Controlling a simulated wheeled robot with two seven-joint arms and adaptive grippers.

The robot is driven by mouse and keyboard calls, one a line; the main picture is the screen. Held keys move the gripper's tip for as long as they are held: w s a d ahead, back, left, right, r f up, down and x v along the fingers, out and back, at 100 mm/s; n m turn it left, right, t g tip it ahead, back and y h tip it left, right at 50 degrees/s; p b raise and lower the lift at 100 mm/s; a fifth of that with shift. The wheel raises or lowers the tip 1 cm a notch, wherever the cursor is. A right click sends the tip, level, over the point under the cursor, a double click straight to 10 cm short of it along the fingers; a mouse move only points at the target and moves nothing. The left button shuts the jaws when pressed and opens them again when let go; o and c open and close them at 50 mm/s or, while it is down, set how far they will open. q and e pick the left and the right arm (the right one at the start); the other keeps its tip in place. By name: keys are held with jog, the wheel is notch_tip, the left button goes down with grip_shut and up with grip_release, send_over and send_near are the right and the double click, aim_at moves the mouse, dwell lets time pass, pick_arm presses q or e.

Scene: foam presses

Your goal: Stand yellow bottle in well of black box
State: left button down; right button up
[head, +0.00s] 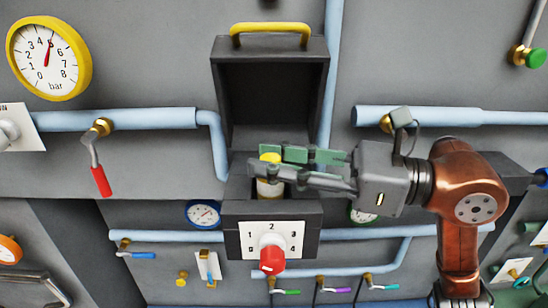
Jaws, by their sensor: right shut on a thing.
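The black box (309,217) stands in the middle with its lid (270,88) raised open and a yellow handle on the lid's top edge. A red knob and numbers are on its front. The yellow bottle (269,188) has a yellow cap and a pale body. It is upright at the top of the box, and its lower part is hidden. My right gripper (272,168) reaches in from the right and is shut on the bottle, its fingers across the upper body. I cannot tell whether the bottle touches the well's floor. My left gripper is not in view.
Pale blue pipes (150,120) run along the grey wall on both sides. A yellow gauge (49,58) is at the upper left. A red-handled valve (101,180) hangs left of the box. Small valves and gauges sit below.

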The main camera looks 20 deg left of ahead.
jog(key=shift+f, duration=0.15)
jog(key=o, duration=1.3)
jog(key=shift+d, duration=0.1)
